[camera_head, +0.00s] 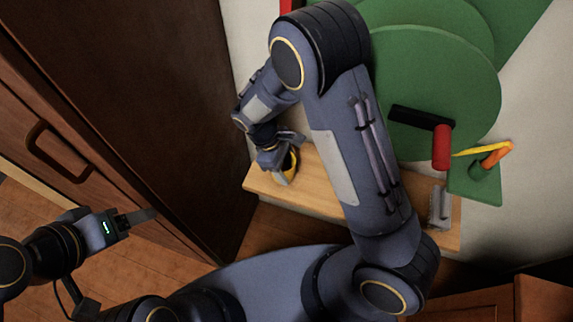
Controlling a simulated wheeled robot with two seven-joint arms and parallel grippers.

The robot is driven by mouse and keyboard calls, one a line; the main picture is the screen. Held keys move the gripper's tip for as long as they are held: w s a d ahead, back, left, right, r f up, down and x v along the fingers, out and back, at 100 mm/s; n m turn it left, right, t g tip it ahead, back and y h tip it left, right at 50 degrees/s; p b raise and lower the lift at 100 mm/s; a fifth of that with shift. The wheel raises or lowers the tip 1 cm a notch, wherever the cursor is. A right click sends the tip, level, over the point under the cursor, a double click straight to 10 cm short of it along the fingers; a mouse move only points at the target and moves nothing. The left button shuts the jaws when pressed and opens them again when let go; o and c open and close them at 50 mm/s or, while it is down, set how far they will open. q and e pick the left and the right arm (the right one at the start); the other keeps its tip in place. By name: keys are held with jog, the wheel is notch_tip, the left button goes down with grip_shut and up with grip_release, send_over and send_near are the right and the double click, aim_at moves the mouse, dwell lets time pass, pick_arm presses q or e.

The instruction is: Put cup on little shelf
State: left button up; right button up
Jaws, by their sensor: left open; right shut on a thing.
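My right gripper (284,158) is shut on the cup. The cup appears at or just above the plank; I cannot tell if it touches. My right arm crosses the middle of the shelf and hides part of it. My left gripper (146,216) is open and empty, low at the left in front of the brown cabinet.
A tall dark brown cabinet (150,70) with a handle (50,150) stands left of the shelf. A grey metal object (438,208) is at the shelf's right end. Green round panels (460,75), a red and black piece (441,147) and a yellow-orange piece (490,155) are at the wall.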

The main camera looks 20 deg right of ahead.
jog(key=o, duration=1)
jog(key=shift+f, duration=0.1)
jog(key=shift+r, duration=0.3)
jog(key=p+v, duration=0.1)
jog(key=v, duration=1)
jog(key=shift+a+r+p, duration=0.2)
jog(key=shift+r+p, duration=0.1)
jog(key=shift+w, duration=0.15)
